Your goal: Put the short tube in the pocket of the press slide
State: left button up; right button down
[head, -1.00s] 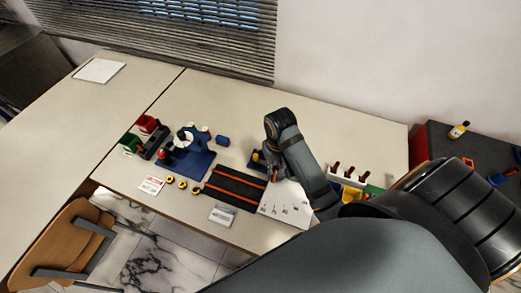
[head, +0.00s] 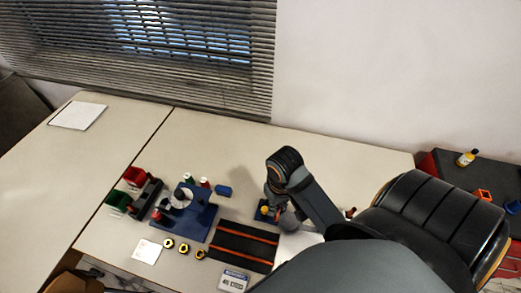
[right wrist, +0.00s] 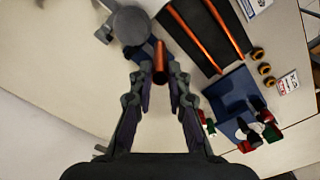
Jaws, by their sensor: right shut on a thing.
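My right gripper (right wrist: 160,75) is shut on a short copper-coloured tube (right wrist: 160,62), whose near end points toward the wrist camera. In the head view my right gripper (head: 285,218) is small and dark, just right of a blue piece with a yellow knob (head: 264,210); the tube cannot be made out there. In the wrist view a grey round part (right wrist: 131,24) lies just beyond the tube, and I cannot tell whether they touch. I cannot make out the press slide's pocket. My left gripper is not in view.
A black rack (head: 242,247) holds longer copper-coloured tubes. Left of it stand a blue-based rig (head: 197,222), several black-and-yellow rings (head: 184,249), and red (head: 136,176) and green (head: 118,201) bins. A white sheet (head: 292,247) lies partly under my arm. The back of the table is clear.

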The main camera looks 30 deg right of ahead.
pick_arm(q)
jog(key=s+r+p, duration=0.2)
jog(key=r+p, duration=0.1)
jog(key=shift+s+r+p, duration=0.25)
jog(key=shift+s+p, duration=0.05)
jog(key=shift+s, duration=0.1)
pick_arm(e)
jog(key=w+d+f, duration=0.3)
jog(key=d+f, duration=0.3)
jog(key=w+d+f, duration=0.3)
jog(key=d+f, duration=0.3)
jog(key=shift+w+f, duration=0.3)
jog(key=shift+f, duration=0.1)
jog(key=shift+f, duration=0.15)
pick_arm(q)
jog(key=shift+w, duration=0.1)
pick_arm(e)
jog(key=c, duration=1.3)
grip_release()
